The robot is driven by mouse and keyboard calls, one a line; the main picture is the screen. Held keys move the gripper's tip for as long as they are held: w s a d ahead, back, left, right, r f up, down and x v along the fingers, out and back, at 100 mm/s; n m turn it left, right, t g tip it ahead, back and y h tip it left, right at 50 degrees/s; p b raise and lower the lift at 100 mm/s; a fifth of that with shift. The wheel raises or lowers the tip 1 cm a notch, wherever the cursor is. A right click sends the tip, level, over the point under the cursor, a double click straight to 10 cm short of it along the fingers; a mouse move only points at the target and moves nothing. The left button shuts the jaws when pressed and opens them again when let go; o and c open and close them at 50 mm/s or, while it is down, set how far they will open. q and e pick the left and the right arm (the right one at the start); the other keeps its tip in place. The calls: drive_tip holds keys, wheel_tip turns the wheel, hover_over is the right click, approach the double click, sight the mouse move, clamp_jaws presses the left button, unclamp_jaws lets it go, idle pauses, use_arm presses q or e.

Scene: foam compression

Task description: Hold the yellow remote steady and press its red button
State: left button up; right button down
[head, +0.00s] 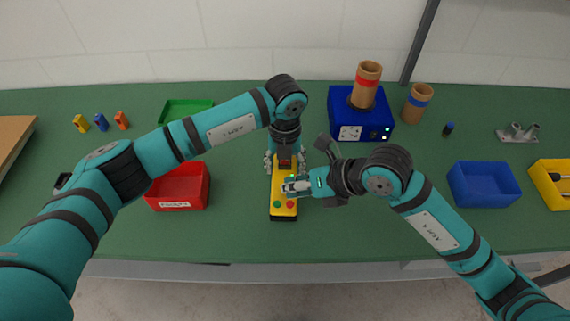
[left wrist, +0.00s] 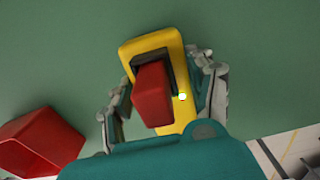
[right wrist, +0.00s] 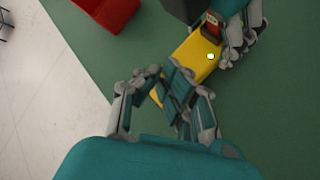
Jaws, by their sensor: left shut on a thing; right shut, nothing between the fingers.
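The yellow remote (head: 284,213) lies on the green table at its front middle. A red button (head: 290,205) and a green button (head: 277,204) show near its front end. My left gripper (head: 285,163) is shut on the far part of the remote, with a finger along each side. The left wrist view shows the remote (left wrist: 135,47) between the fingers (left wrist: 165,90), with a red block (left wrist: 152,93) on its black part. My right gripper (head: 287,188) is shut and empty, its tips over the remote just behind the buttons. In the right wrist view its fingers (right wrist: 165,85) hide the buttons.
A red bin (head: 178,205) stands left of the remote, with a green tray (head: 186,107) behind. A blue box (head: 345,128) with a brown cylinder stands behind right. A blue bin (head: 484,203) and a yellow bin (head: 548,190) are at the right.

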sight(292, 201)
drive_tip(key=shift+f, duration=0.75)
idle(0.9)
drive_tip(key=shift+f, duration=0.55)
idle(0.3)
drive_tip(key=shift+r, duration=0.6)
wheel_tip(292, 201, up, 6)
idle(0.7)
